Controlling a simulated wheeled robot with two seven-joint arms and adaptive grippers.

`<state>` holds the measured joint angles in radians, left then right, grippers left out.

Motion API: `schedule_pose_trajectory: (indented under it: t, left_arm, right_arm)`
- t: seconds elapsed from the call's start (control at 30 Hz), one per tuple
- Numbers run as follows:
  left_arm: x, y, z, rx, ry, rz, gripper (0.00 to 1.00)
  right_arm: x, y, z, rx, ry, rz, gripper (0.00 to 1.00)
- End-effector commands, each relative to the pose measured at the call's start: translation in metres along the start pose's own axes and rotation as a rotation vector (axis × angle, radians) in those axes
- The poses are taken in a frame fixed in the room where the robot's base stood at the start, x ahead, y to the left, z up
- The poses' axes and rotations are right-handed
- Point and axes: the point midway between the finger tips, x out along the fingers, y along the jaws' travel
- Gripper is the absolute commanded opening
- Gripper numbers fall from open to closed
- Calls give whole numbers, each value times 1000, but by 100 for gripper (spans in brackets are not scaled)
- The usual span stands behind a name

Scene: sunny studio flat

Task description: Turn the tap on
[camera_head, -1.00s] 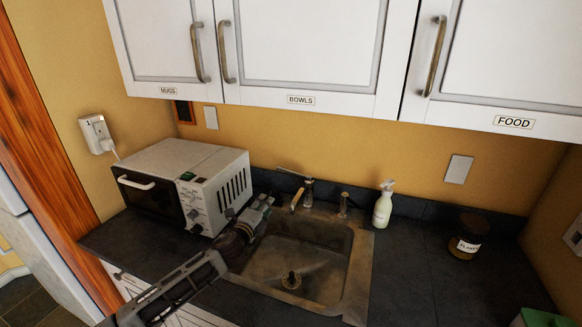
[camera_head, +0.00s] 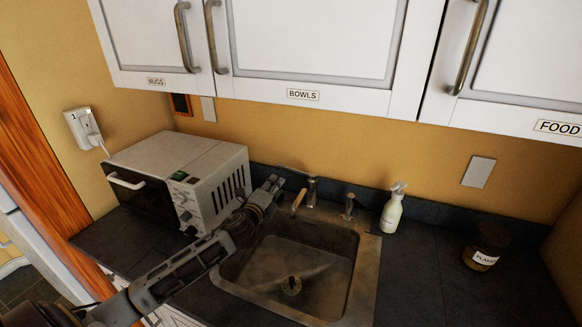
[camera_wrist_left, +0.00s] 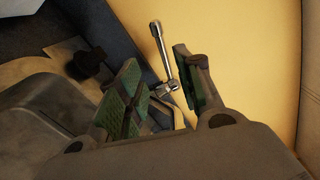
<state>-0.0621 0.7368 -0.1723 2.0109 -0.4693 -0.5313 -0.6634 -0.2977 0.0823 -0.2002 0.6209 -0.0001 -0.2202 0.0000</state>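The tap (camera_head: 311,191) stands at the back edge of the sink (camera_head: 372,262), with its spout pointing forward over the basin. Its thin lever (camera_wrist_left: 158,42) shows in the left wrist view, rising beyond my gripper's fingers. My left gripper (camera_head: 273,185) is just left of the tap, at the sink's back left corner. In the left wrist view my left gripper (camera_wrist_left: 165,88) has its two green-padded fingers apart, with the lever's base seen in the gap between them. I cannot tell whether they touch it. My right gripper is in neither view.
A microwave (camera_head: 190,160) stands left of the sink, close to my left arm. A soap bottle (camera_head: 392,210) and a dark labelled jar (camera_head: 485,249) stand to the right. White cupboards (camera_head: 305,45) hang above. The counter (camera_head: 425,265) right of the sink is mostly clear.

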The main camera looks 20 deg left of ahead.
Motion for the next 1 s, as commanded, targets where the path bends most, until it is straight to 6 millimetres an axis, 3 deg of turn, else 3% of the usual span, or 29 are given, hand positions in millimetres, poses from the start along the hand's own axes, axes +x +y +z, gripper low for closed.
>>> schedule_pose_trajectory:
  t: [0.57, 1.0]
  left_arm:
    - [1, -1, 0, 2, 0, -2, 35]
    - [21, -2, 0, 1, 0, -2, 35]
  right_arm:
    - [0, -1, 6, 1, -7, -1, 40]
    - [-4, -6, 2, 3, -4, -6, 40]
